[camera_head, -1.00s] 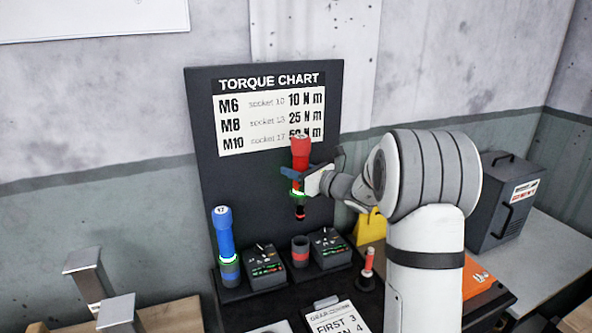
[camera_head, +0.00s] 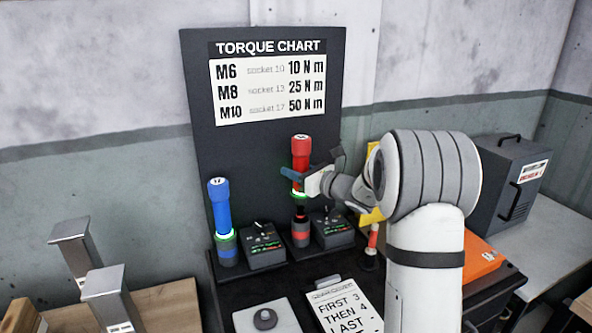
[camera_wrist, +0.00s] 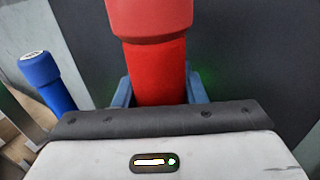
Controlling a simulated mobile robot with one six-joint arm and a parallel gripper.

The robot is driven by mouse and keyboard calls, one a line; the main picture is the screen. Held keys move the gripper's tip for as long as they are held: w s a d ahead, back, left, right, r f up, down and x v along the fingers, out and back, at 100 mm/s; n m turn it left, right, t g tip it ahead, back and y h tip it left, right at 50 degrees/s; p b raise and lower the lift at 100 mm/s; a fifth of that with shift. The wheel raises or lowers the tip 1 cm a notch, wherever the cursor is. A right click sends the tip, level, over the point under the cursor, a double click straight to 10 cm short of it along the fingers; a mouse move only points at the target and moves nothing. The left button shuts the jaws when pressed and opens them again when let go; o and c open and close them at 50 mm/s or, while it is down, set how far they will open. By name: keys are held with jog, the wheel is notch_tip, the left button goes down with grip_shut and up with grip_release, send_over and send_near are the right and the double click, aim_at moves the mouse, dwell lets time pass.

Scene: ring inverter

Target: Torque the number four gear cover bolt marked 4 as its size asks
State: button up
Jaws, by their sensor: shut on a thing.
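My gripper (camera_head: 302,177) is shut on a red torque tool (camera_head: 301,152) with a glowing green ring. The tool stands upright, its dark lower end at or in the red-banded holder (camera_head: 300,235); I cannot tell how deep it sits. In the wrist view the red tool (camera_wrist: 157,70) is between the blue fingers. A blue tool (camera_head: 221,205) stands upright in its own holder to the left. The torque chart (camera_head: 268,85) reads M6 10 N m, M8 25 N m, M10 50 N m. The gear cover bolt marked 4 is not in view.
Small control boxes (camera_head: 263,245) stand beside the holders. A card (camera_head: 345,308) reading "FIRST 3 THEN 4 LAST" lies in front. A small red-topped item (camera_head: 371,247) stands at the right. A dark grey cabinet (camera_head: 508,185) and an orange case (camera_head: 482,258) are further right.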

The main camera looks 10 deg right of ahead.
aim_at(296, 196)
jog(key=shift+f+b, duration=3.2)
jog(key=shift+f, duration=0.9)
jog(key=o, duration=1.2)
jog(key=shift+f, duration=0.2)
